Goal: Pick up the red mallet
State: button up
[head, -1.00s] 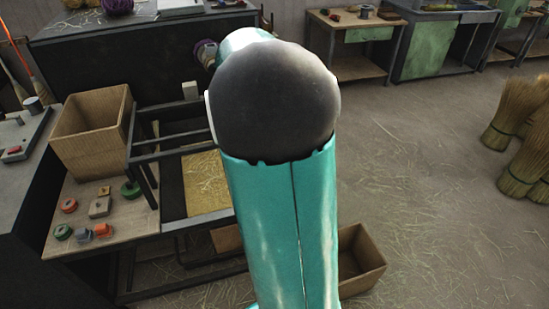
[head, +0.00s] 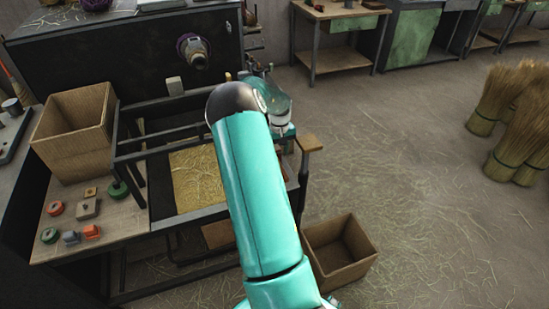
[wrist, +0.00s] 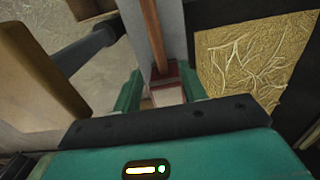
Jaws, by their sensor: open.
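In the wrist view, the red mallet shows as a red head (wrist: 168,78) with a wooden handle (wrist: 153,35) running up the picture. It is on or above a pale grey strip. My gripper (wrist: 160,74) is open, with one teal finger on each side of the red head. I cannot tell whether either finger touches it. The palm hides the near end of the head. In the head view, my arm reaches to the right end of the bench frame. The mallet is hidden there, and my fingers cannot be made out.
A wooden block (wrist: 35,75) on a dark bar stands close left of my gripper; it also shows in the head view (head: 309,143). A straw-filled tray (wrist: 255,60) lies to the right. An open wooden box (head: 338,250) stands on the floor.

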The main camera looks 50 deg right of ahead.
notch_tip(320, 180, down, 9)
jog(key=shift+r, duration=0.1)
grip_shut()
dwell(0.4)
